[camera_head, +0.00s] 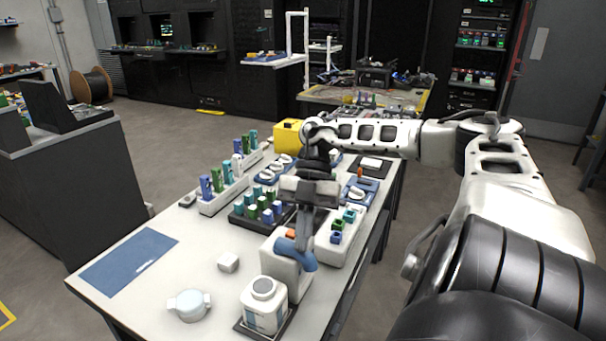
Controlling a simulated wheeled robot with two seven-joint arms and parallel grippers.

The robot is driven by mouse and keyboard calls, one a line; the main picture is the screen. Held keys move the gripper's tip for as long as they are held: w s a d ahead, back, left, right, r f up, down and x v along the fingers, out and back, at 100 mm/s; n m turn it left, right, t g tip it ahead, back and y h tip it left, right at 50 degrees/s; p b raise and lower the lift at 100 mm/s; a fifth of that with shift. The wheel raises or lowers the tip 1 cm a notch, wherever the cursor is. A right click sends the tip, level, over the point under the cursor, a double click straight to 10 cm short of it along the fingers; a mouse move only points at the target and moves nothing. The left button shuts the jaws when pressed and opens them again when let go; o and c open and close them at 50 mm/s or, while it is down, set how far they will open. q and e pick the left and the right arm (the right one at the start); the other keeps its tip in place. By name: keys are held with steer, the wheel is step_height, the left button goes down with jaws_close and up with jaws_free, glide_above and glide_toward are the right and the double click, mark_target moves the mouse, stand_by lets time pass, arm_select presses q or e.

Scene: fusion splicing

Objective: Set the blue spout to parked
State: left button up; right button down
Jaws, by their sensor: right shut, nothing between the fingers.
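The blue spout (293,252) is a curved blue piece at the top of a white upright housing (280,270) near the front of the table. My right gripper (307,238) points down from above and is shut, with nothing held. Its fingertips are at the spout's right part and overlap it in this view; I cannot tell whether they touch it. The gripper hides part of the spout and the table items behind it. My left gripper is not in view.
A white container with a round cap (264,303) stands just in front of the housing. A white round lidded dish (188,305), a small white block (228,262) and a blue mat (130,262) lie to the left. Racks of coloured vials (262,210) stand behind. The table's left front is mostly clear.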

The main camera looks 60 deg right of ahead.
steer(key=shift+w+a+f+b, duration=0.15)
steer(key=shift+w+a+b, duration=0.05)
steer(key=shift+w+b, duration=0.2)
steer(key=shift+w+a+b, duration=0.25)
steer(key=shift+w+b, duration=0.05)
